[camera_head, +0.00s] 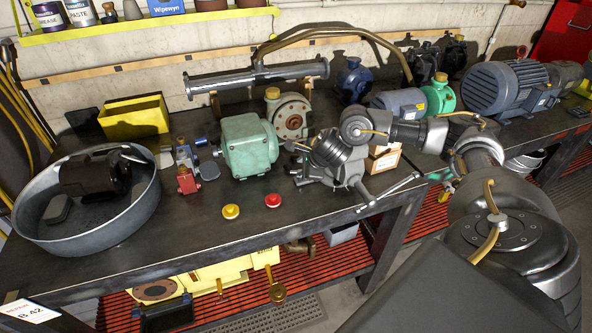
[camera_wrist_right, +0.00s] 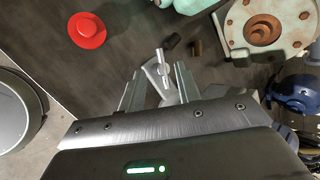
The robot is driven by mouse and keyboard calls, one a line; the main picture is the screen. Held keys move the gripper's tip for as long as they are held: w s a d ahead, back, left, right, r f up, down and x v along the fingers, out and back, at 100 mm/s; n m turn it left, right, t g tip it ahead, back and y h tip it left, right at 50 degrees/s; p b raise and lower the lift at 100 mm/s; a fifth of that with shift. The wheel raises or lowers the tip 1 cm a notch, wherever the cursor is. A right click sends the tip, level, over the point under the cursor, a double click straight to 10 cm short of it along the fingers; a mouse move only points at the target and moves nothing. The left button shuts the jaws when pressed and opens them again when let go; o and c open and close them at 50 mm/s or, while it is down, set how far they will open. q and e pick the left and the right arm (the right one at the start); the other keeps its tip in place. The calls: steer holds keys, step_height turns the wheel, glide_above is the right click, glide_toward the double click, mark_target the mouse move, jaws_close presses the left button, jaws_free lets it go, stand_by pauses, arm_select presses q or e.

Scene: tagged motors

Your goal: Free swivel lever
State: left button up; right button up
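My right gripper (camera_head: 304,165) reaches in from the right, low over the bench, in front of the green motor (camera_head: 248,146) and the cream flanged pump (camera_head: 291,116). In the right wrist view its two fingers (camera_wrist_right: 158,84) stand apart. A light grey metal lever (camera_wrist_right: 160,72) with a short pin lies between them, and it seems to have a gap on either side. I cannot tell whether a finger touches it. In the head view the gripper and wrist largely hide the lever. My left gripper is not in view.
A red knob (camera_head: 272,200) and a yellow knob (camera_head: 231,211) lie near the bench's front edge. A metal tub (camera_head: 130,222) holding a black motor stands at the left. A blue pump (camera_head: 353,80) and a big grey motor (camera_head: 505,88) stand behind. The front strip is mostly clear.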

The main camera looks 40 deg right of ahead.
mark_target(293, 172)
steer(key=x, duration=0.5)
steer(key=shift+w+f+p, duration=0.2)
steer(key=shift+f+p, duration=0.05)
steer(key=shift+p, duration=0.05)
steer(key=shift+c, duration=0.3)
